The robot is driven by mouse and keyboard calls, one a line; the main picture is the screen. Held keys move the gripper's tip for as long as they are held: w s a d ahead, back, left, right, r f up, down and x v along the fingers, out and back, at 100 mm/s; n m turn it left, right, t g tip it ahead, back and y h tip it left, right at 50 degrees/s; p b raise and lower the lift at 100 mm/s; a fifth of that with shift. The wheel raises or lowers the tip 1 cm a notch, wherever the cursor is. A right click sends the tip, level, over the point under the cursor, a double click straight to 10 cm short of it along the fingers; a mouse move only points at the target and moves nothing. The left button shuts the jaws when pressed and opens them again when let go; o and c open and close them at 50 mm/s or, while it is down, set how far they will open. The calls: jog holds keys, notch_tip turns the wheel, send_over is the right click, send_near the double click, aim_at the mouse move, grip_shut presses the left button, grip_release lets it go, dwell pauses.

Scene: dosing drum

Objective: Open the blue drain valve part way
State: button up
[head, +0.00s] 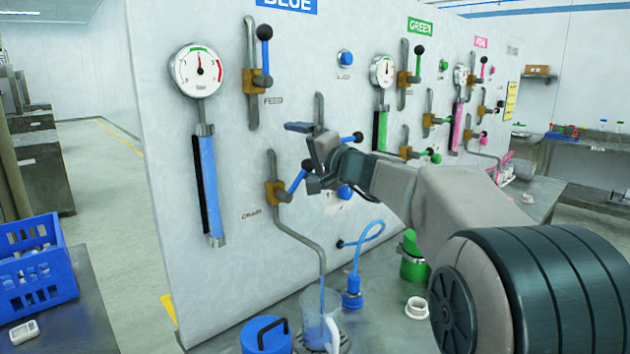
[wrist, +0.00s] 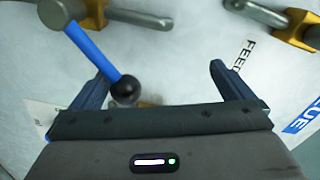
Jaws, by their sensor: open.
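The blue drain valve has a brass body (head: 276,193) at the lower left of the panel, above a bent outlet pipe. Its blue lever (head: 297,182) slants up and to the right, its end partly hidden by my gripper (head: 303,157) in the head view. In the wrist view the blue lever (wrist: 92,50) ends in a black knob (wrist: 125,90) between the fingers of my open gripper (wrist: 160,82). The knob is close to the left finger; I cannot tell if they touch. A clear jug (head: 318,333) stands under the outlet pipe.
The feed valve (head: 262,82) is above, lever upright. Another valve is partly hidden behind my gripper, with a black knob (head: 358,137). A gauge (head: 197,71) and blue tube (head: 209,185) are left. A blue-lidded container (head: 266,336) and blue hose (head: 365,240) are below.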

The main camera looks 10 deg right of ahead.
jog(key=shift+w+d+f+b, duration=0.1)
jog(key=shift+d+f+b, duration=0.05)
jog(key=shift+f+b, duration=0.35)
jog(key=shift+d, duration=0.15)
jog(key=b+v, duration=0.3)
jog(key=v, duration=0.5)
jog(key=shift+s+b, duration=0.4)
jog(key=shift+d, duration=0.15)
